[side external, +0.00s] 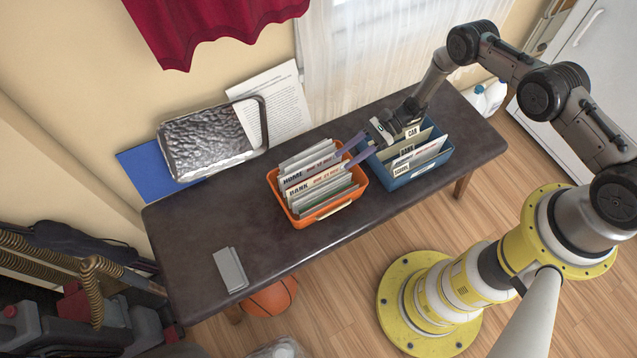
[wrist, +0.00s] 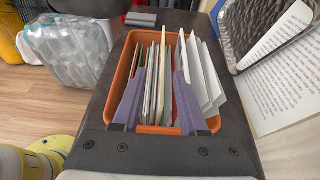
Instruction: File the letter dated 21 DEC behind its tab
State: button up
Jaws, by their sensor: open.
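An orange tote (side external: 312,222) in the middle of the table holds several upright cards and envelopes, with HOME (side external: 291,181) and BANK (side external: 299,190) tabs legible. A blue tote (side external: 416,176) to its right holds papers with CAR (side external: 412,132), BANK (side external: 407,150) and SCHOOL (side external: 401,169) tabs. My gripper (side external: 343,158) is open, its two purple fingers reaching over the orange tote's right end. In the wrist view my gripper (wrist: 160,72) has its fingers spread over the orange tote (wrist: 119,72), papers showing between them. I cannot read 21 DEC on any letter.
A grey object (side external: 230,270) lies at the front left. The table's left part (side external: 190,230) is mostly clear.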

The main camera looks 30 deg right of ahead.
aim_at(323, 173)
jog(key=x, duration=0.8)
jog(key=shift+w+a+f, duration=0.15)
jog(key=shift+w+a, duration=0.05)
jog(key=shift+w, duration=0.1)
grip_shut()
dwell(1.2)
